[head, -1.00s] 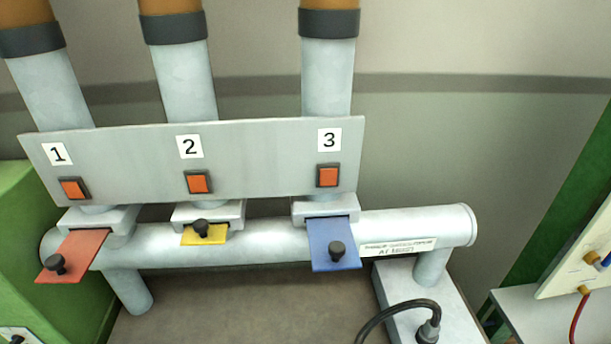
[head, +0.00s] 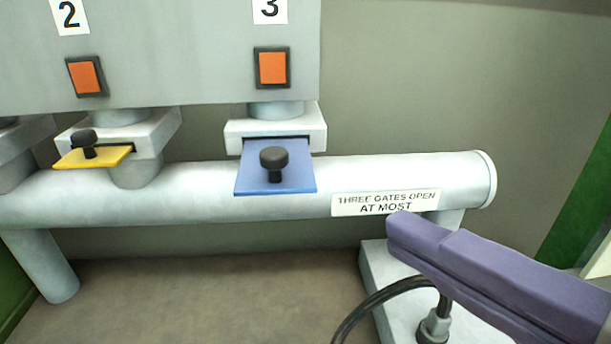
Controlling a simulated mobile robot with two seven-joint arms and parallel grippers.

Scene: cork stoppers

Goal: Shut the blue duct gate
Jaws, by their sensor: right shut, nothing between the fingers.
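The blue duct gate (head: 250,181) is a flat plate with a black knob (head: 274,164). It sticks out toward me from the slot of a light grey housing (head: 310,126) under the number 3. My right gripper (head: 400,228) is the purple shape coming in from the lower right. It is shut and empty, to the right of and below the blue gate, apart from it. It covers part of the pipe's foot. My left gripper is not in the head view.
A yellow gate (head: 108,157) sticks out a little under the number 2. A grey pipe (head: 200,205) runs across behind the gates, with a label (head: 372,203) reading "THREE GATES OPEN AT MOST". A black cable (head: 375,300) curves below my right gripper. Space in front of the blue gate looks clear.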

